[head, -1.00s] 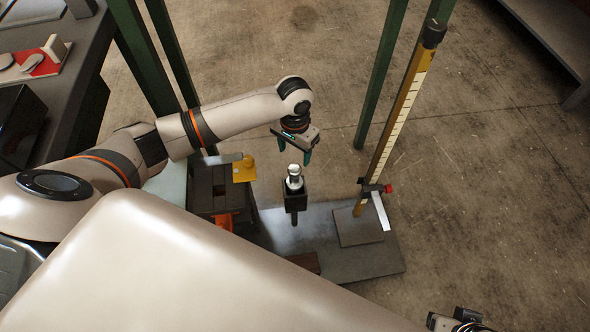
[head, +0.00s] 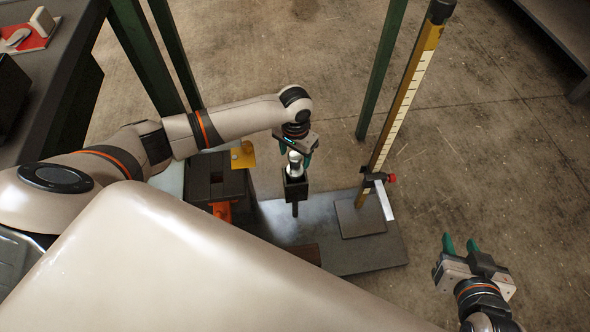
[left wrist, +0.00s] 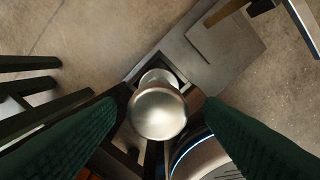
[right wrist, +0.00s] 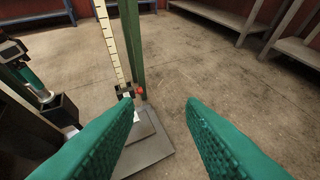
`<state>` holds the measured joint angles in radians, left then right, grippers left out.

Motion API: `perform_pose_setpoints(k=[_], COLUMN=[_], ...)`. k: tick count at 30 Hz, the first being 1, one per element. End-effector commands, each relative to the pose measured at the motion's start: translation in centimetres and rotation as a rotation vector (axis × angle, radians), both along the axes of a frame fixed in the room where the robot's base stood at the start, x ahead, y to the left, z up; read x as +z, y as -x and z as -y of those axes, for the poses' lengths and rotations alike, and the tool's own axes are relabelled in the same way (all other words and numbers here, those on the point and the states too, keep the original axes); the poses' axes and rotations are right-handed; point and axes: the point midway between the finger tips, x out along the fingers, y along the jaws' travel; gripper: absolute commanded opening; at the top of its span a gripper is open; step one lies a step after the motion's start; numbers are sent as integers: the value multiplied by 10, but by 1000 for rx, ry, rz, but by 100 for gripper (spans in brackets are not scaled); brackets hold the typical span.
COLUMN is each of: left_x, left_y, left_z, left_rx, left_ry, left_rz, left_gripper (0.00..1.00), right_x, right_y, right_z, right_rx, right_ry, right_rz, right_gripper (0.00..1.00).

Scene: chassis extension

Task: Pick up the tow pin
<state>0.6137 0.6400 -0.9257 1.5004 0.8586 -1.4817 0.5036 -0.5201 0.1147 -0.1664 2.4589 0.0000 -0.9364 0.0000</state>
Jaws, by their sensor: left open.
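The tow pin (head: 295,164) is a silver, round-headed pin standing upright in a black square holder (head: 295,188). In the left wrist view, the tow pin's head (left wrist: 157,113) shows from above, between the two green fingers. My left gripper (head: 295,154) is open, with its fingers on either side of the pin's top; I cannot tell whether they touch it. The pin's lower part is hidden in the holder. My right gripper (head: 460,243) is open and empty, off to the right above the floor, well apart from the pin.
A yellow measuring post (head: 405,100) with a red-knobbed clamp (head: 378,178) stands on a grey base plate (head: 370,255) to the right of the holder. Green legs (head: 383,70) rise behind. A dark stand with a yellow tab (head: 243,155) is left of the holder. Floor at right is clear.

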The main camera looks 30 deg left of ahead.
Motion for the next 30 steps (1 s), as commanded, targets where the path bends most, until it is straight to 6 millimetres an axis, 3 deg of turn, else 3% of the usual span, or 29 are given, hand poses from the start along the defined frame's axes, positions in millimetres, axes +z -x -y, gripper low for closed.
perform_pose_setpoints(k=[6, 12, 23, 30], left_x=[-19, -32, -34, -34], left_y=[-2, -2, -2, -2], left_z=[-1, -2, -1, -1], left_rx=[0, 0, 0, 0], left_ry=[1, -1, -1, -1], left_rz=[0, 0, 1, 1], left_gripper=[62, 62, 62, 23], right_x=[27, 51, 59, 59], right_y=[-23, -32, -34, -34], right_z=[-11, -17, -19, -19], right_rx=[16, 25, 28, 27], right_ry=[-52, -89, -99, -100], right_rz=[222, 373, 416, 415], right_gripper=[36, 36, 36, 36])
